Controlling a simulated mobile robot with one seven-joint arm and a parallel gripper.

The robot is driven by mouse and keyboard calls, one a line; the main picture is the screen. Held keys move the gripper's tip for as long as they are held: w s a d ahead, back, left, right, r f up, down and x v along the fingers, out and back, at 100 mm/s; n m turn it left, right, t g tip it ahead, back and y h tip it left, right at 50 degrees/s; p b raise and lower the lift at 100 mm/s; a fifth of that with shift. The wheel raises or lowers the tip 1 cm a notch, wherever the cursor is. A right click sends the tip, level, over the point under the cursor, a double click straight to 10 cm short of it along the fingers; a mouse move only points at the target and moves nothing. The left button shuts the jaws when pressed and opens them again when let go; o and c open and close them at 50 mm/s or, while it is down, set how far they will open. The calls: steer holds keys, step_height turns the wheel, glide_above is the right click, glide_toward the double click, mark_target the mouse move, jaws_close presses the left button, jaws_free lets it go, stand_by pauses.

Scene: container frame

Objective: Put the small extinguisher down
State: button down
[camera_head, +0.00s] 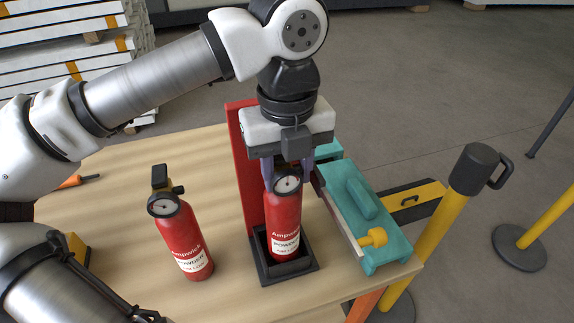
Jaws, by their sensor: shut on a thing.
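A small red extinguisher (286,222) with a pressure gauge and a white "POWDER" label stands upright with its base inside a black square holder (297,270) on the table. My gripper (287,165) points down from above and is shut on this extinguisher near its top, just behind the gauge. Its fingers are partly hidden by the extinguisher's head. I cannot tell whether the base rests on the holder's floor. A second red extinguisher (184,242) with a black handle stands on the table to the left, apart from my gripper.
A red upright panel (245,165) rises behind the holder. A teal case (378,228) with a yellow knob lies close on the right. An orange-handled tool (72,181) lies at the left. Yellow posts (440,225) stand beyond the wooden table (120,215).

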steer(key=shift+f, duration=0.1)
steer(key=c, duration=1.1)
jaws_free()
steer(key=shift+c, duration=0.2)
step_height(320, 180, up, 12)
steer(key=shift+r, duration=0.15)
